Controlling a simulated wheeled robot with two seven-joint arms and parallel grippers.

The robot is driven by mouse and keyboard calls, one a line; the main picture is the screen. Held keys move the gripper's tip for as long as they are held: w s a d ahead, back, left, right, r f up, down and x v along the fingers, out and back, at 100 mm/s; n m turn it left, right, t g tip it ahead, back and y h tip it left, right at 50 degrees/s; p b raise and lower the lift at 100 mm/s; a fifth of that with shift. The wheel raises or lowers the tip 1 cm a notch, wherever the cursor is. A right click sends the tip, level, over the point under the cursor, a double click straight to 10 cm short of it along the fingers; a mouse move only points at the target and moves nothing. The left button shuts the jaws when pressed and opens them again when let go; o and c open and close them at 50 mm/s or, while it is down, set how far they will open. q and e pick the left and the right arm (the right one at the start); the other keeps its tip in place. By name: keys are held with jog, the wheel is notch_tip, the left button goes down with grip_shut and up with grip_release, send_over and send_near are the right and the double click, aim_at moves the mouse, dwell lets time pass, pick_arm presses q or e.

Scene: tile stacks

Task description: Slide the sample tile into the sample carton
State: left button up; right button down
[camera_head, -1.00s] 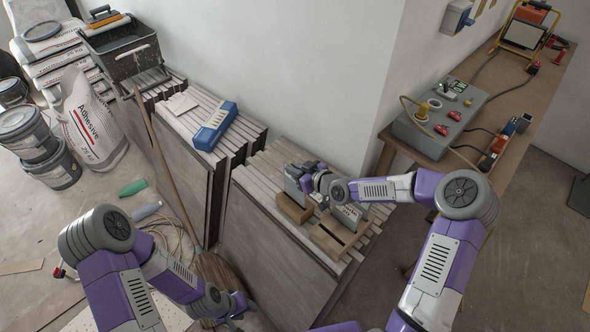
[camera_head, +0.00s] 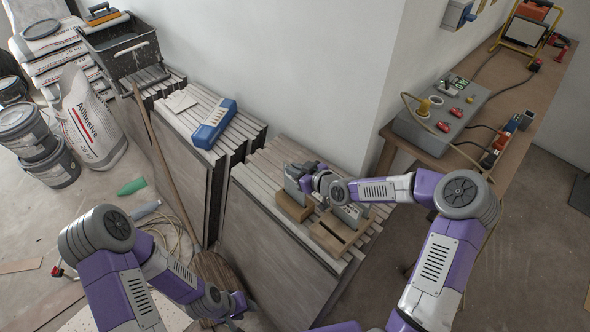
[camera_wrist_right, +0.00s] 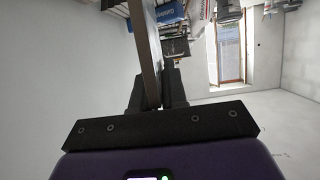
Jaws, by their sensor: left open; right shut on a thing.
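My right gripper (camera_head: 306,181) is shut on a thin, upright grey tile (camera_head: 292,179), above the right-hand tile stack. In the right wrist view the tile (camera_wrist_right: 149,50) stands edge-on between the fingers. A brown block (camera_head: 293,207) is just below the tile; I cannot tell whether they touch. Beside it is a brown, box-like piece with a dark slot (camera_head: 333,236), which looks like the sample carton. My left gripper (camera_head: 238,306) is open and empty, low in front of the stacks.
A blue-and-white box (camera_head: 214,124) lies on the left tile stack. A broom (camera_head: 160,155) leans against that stack. A workbench (camera_head: 405,145) with a grey control box (camera_head: 440,117) is at right. Adhesive bags (camera_head: 88,120) and buckets (camera_head: 40,150) stand at left.

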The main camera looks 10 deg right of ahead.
jog(key=shift+f+b, duration=0.55)
jog(key=shift+f, duration=0.1)
jog(key=shift+f+b, duration=0.5)
jog(key=shift+f, duration=0.6)
jog(key=c, duration=1.1)
grip_release()
jog(key=shift+s, duration=0.1)
jog(key=p+v, duration=0.2)
jog(key=v, duration=0.4)
jog(key=shift+p, duration=0.35)
